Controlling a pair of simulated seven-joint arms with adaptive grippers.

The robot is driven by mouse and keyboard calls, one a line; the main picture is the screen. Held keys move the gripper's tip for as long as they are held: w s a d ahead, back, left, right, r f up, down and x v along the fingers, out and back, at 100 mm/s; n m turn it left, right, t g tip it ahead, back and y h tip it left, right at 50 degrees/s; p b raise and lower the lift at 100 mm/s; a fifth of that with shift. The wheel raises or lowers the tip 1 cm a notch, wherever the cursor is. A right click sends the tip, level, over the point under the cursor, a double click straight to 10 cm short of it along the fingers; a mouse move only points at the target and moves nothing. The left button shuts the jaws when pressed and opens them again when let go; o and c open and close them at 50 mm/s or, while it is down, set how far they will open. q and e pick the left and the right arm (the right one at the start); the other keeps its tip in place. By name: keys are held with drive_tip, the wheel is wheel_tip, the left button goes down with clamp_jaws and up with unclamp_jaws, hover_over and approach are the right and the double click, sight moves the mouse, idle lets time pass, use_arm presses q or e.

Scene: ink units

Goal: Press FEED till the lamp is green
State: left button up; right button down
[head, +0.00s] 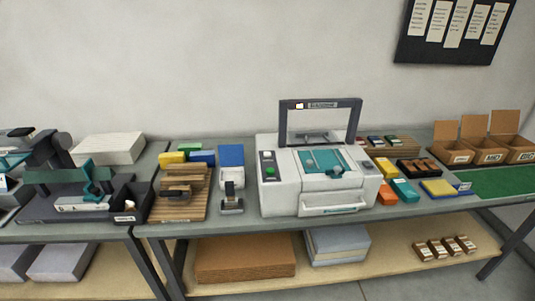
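A white printing machine (285,195) with a teal top plate (322,161) stands on the grey bench, its dark frame (282,125) raised above it. On its left side is a dark control panel (267,162) with a pale round spot (267,155) and a green round one (269,172). I cannot tell which of these is a button or a lamp, and no FEED lettering is readable. A small pale-yellow lit patch (299,106) shows on the frame's top bar beside an unreadable label. Neither gripper is in view.
Left of the machine are a small grey device with a blue pad (231,157) and a slatted wooden board (190,206). Colored blocks (404,190) and open cardboard boxes (493,156) stand to the right. The bench strip before the machine is narrow but clear.

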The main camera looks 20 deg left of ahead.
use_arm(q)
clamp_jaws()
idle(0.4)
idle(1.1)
